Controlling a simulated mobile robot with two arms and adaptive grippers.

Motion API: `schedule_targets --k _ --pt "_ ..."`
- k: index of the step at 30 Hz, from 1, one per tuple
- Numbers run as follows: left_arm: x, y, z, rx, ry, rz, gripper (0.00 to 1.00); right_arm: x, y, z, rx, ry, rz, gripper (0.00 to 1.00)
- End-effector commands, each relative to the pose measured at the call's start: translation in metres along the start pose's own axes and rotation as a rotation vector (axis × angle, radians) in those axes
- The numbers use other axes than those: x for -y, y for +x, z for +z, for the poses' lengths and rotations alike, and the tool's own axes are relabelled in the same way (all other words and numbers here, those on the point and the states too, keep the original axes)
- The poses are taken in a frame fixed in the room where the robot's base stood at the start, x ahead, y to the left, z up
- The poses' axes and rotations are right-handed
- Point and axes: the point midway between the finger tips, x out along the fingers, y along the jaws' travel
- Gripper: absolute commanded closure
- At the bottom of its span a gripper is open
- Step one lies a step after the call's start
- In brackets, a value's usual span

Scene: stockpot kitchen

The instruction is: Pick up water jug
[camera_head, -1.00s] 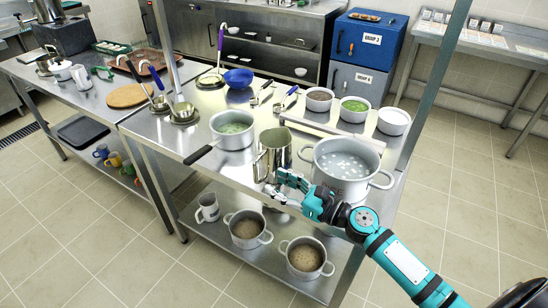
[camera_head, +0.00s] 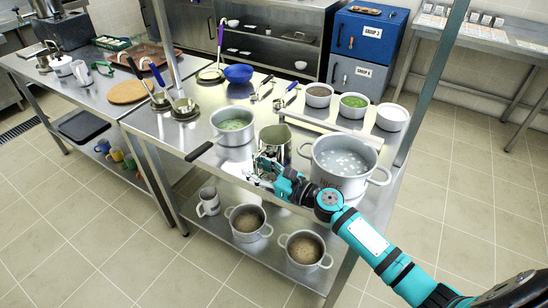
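The water jug (camera_head: 276,137) is a shiny metal jug. It stands upright near the front edge of the steel table, between a saucepan and a large pot. My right gripper (camera_head: 263,170) is at the jug's near side, in front of its lower part and handle area. It hides the handle and the jug's base. The fingers overlap the jug in the picture; I cannot tell whether they touch or grip it. My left gripper is not in view.
A large two-handled pot (camera_head: 344,157) stands close right of the jug. A saucepan (camera_head: 232,126) with green contents is close left, its dark handle pointing forward-left.

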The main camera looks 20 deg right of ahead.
Motion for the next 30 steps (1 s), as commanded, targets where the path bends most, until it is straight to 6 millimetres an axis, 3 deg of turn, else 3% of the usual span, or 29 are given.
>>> schedule_targets --k 1,7,30 --pt "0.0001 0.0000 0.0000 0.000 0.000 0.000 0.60 0.0000 -0.0002 0.0000 0.000 0.000 0.000 0.74" --pt "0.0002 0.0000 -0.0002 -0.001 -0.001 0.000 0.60 0.0001 -0.0003 0.0000 0.000 0.000 0.000 1.00" --pt "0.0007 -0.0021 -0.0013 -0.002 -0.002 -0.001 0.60 0.0006 0.0002 0.0066 0.005 -0.006 0.000 1.00"
